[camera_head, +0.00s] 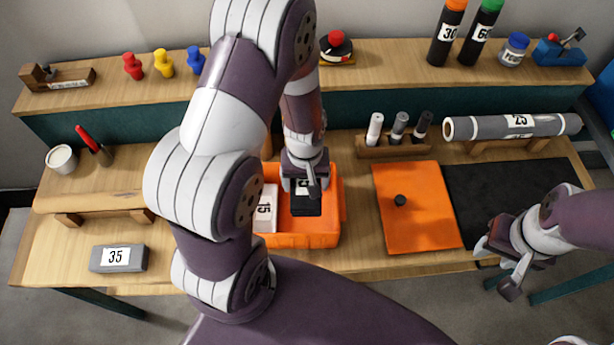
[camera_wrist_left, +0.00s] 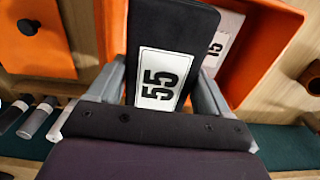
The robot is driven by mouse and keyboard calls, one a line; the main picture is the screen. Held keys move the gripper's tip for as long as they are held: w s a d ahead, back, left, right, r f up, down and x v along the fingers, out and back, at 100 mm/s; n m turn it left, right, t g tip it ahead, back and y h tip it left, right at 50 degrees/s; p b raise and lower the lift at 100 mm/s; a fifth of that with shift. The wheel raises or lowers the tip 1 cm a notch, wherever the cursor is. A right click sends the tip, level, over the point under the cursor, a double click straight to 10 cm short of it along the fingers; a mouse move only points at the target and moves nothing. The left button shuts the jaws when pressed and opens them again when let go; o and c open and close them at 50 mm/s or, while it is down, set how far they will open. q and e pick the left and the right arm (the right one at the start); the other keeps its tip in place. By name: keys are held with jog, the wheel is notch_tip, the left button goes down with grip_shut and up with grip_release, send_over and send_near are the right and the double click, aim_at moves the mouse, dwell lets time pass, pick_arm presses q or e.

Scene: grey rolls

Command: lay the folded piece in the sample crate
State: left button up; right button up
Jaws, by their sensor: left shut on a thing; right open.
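A black folded piece (camera_head: 306,207) with a white 55 label is held by my left gripper (camera_head: 306,184), which is shut on it. The piece also shows in the left wrist view (camera_wrist_left: 175,30), between the two grey fingers. It is over or within the orange sample crate (camera_head: 298,241); I cannot tell whether it touches the floor. A pale folded piece (camera_head: 266,208) labelled 15 lies in the crate's left part, beside the black one. My right gripper (camera_head: 507,262) is open and empty at the front right, near the table edge.
An orange board (camera_head: 420,225) with a black knob and a black mat (camera_head: 510,195) lie right of the crate. A grey block (camera_head: 118,258) labelled 35 lies front left. Behind the board, a wooden holder (camera_head: 392,146) bears several markers. A grey roll (camera_head: 510,126) lies back right.

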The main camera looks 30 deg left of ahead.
pick_arm(q)
notch_tip(320, 180, down, 14)
jog(key=b, duration=0.9)
jog(key=shift+w, duration=0.1)
jog(key=o, duration=1.1)
notch_tip(320, 180, up, 14)
jog(key=p, duration=1.2)
jog(key=shift+f+p, duration=0.25)
jog(key=shift+p, duration=0.1)
jog(key=shift+f, duration=0.1)
